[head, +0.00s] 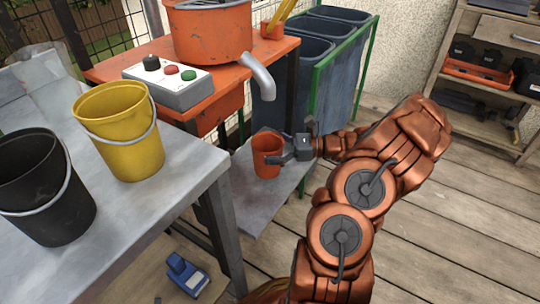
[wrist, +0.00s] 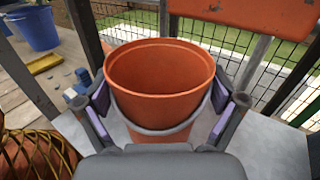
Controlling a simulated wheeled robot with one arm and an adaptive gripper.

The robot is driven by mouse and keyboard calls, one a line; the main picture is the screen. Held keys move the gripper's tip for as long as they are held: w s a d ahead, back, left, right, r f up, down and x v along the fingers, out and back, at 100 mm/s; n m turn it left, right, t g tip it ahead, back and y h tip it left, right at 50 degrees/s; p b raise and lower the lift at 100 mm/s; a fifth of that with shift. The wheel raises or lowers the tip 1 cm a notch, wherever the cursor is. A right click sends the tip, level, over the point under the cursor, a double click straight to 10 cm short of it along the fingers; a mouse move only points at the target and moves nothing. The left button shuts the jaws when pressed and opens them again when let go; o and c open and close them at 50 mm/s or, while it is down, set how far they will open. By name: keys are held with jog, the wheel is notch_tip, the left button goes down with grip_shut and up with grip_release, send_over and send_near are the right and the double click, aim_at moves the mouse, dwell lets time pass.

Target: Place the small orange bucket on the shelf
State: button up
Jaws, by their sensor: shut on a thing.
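The small orange bucket (head: 267,153) is upright at the grey metal shelf (head: 245,190), low beside the orange machine in the head view. My gripper (head: 279,158) is shut on it from the right. In the wrist view the bucket (wrist: 160,82) is between the two fingers (wrist: 162,108), its open rim facing up and its inside empty. Its grey handle hangs down at the front. The shelf surface (wrist: 265,150) shows around and below the bucket. I cannot tell whether the bucket's base touches the shelf.
A metal table (head: 165,195) at the left holds a yellow bucket (head: 120,135) and a black bucket (head: 42,190). An orange machine (head: 210,35) with a control box (head: 168,80) and spout stands behind. Blue-grey bins (head: 330,60) stand beyond. Table legs and posts flank the shelf.

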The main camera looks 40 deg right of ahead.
jog(key=shift+w+d, duration=0.5)
jog(key=shift+w, duration=0.05)
jog(key=shift+w+d+f+b, duration=0.1)
jog(key=shift+w+f+b, duration=0.1)
jog(key=shift+b, duration=0.1)
notch_tip(320, 180, down, 3)
jog(key=shift+s+f+b, duration=0.1)
jog(key=shift+f+b, duration=0.05)
jog(key=shift+b, duration=0.8)
jog(key=o, duration=0.8)
